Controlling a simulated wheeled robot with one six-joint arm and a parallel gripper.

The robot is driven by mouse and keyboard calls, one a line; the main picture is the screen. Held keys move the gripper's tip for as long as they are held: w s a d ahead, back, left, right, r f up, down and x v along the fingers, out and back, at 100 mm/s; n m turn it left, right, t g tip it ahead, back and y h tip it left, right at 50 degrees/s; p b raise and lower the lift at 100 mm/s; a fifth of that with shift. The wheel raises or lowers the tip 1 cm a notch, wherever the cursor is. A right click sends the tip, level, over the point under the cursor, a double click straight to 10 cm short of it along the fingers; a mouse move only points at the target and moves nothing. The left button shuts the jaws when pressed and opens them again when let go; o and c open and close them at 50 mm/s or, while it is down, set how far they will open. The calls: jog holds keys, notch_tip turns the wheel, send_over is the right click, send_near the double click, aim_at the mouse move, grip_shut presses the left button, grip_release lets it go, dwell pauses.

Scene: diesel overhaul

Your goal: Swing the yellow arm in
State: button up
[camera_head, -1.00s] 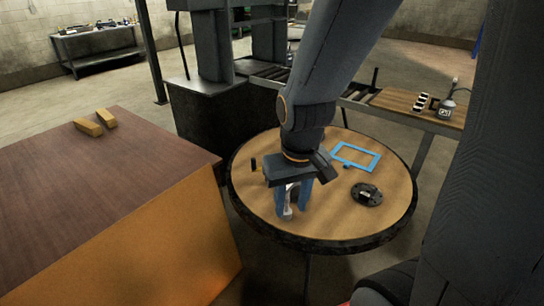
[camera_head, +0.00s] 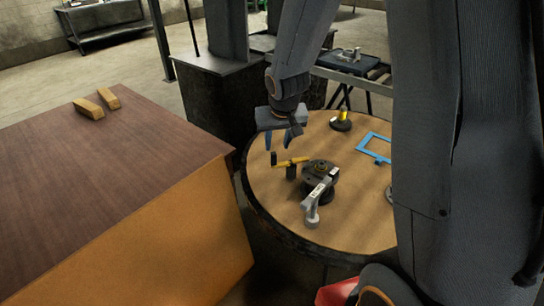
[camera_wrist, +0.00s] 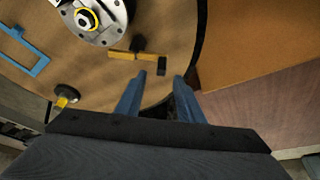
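The yellow arm (camera_head: 290,162) is a thin bar on the round table, left of a dark round fixture (camera_head: 318,188) that carries a silver part (camera_head: 312,206). A black knob stands at the bar's outer end, and the bar points away from the fixture. In the wrist view the yellow arm (camera_wrist: 124,55) lies just beyond my fingertips, beside the silver round body (camera_wrist: 100,25) with a yellow ring. My gripper (camera_head: 280,142) is open and empty, just behind and above the bar. In the wrist view my gripper's fingers (camera_wrist: 159,77) are apart, with the knob (camera_wrist: 161,69) near the gap.
The round table (camera_head: 350,225) also bears a blue frame (camera_head: 377,147) and a small dark piece with a yellow top (camera_head: 341,121). A brown-topped box (camera_head: 110,165) with two wooden blocks stands close on the left. A dark machine (camera_head: 215,100) stands behind.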

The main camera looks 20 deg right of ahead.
aim_at(274, 153)
jog(key=x, duration=0.3)
jog(key=b+x, duration=0.1)
jog(key=x, duration=0.1)
jog(key=b+x, duration=0.1)
jog(key=x, duration=0.2)
jog(key=shift+w+a+f, duration=0.15)
jog(key=shift+w+a, duration=0.05)
jog(key=shift+w, duration=0.3)
grip_shut()
